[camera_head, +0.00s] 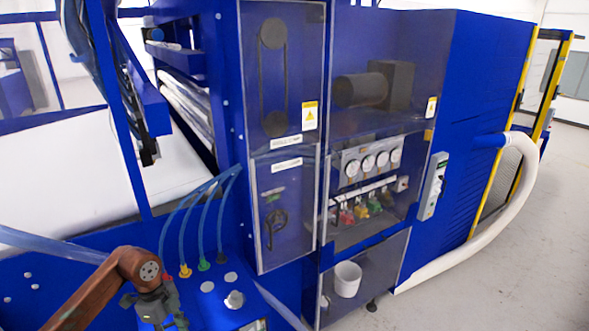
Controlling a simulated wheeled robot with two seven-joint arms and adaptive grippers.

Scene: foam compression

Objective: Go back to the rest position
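My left arm comes in from the lower left, brown and ending in a dark grey gripper (162,308) over the blue control panel. The gripper points down and its fingertips are cut off or hidden at the bottom edge, so I cannot tell whether it is open or shut. No held object shows. My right gripper is out of view. The large blue machine (480,110) fills the middle, with clear covers over a belt drive and a row of gauges (368,162).
Blue hoses (200,215) run down to coloured fittings on the panel (60,285) close to my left gripper. A knob (235,299) stands to its right. A white cup-like container (347,279) sits in a low bay. A white duct (500,220) curves to the clear floor (530,270) at right.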

